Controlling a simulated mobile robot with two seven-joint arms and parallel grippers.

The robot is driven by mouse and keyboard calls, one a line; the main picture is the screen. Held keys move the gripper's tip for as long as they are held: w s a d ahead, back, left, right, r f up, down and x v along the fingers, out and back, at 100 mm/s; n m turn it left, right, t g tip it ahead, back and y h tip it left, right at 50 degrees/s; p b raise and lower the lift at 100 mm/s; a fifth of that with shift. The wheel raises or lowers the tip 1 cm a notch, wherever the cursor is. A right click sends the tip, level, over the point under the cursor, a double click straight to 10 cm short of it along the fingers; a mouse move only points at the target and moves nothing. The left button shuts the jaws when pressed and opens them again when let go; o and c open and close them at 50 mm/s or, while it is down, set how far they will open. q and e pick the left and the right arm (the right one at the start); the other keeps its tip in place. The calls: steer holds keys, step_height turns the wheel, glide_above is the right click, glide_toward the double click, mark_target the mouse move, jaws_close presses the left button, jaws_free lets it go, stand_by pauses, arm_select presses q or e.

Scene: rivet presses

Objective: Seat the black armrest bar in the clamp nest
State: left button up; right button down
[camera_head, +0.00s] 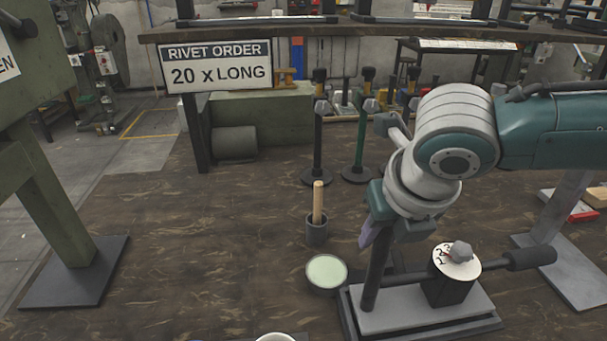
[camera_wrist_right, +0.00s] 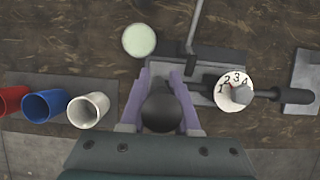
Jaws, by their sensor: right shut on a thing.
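My right gripper (camera_head: 378,225) points down and is shut on the black armrest bar (camera_head: 377,268), which hangs nearly upright below it. In the right wrist view the bar's dark rounded end (camera_wrist_right: 162,113) shows between the purple fingers of the gripper (camera_wrist_right: 160,100). The bar's lower end is over the left part of the light grey clamp base (camera_head: 400,318); I cannot tell whether it touches. A black block with a numbered white dial (camera_head: 468,268) and a grey knob stands on this base, with a black handle (camera_head: 531,258) to the right. My left gripper is not in view.
A pale green round dish (camera_head: 326,271) sits left of the base. Behind it is a dark cup with a wooden stick (camera_head: 317,215). Red (camera_wrist_right: 12,101), blue (camera_wrist_right: 46,105) and white cups (camera_wrist_right: 88,110) stand at the left in the wrist view. Tall posts (camera_head: 317,140) stand farther back.

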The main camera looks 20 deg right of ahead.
mark_target(390, 229)
steer(key=shift+f+b, duration=0.6)
steer(key=shift+f, duration=0.55)
stand_by(0.4)
steer(key=c, duration=0.6)
jaws_free()
steer(key=shift+o, duration=0.2)
steer(key=p+v, duration=0.2)
steer(key=v, duration=0.8)
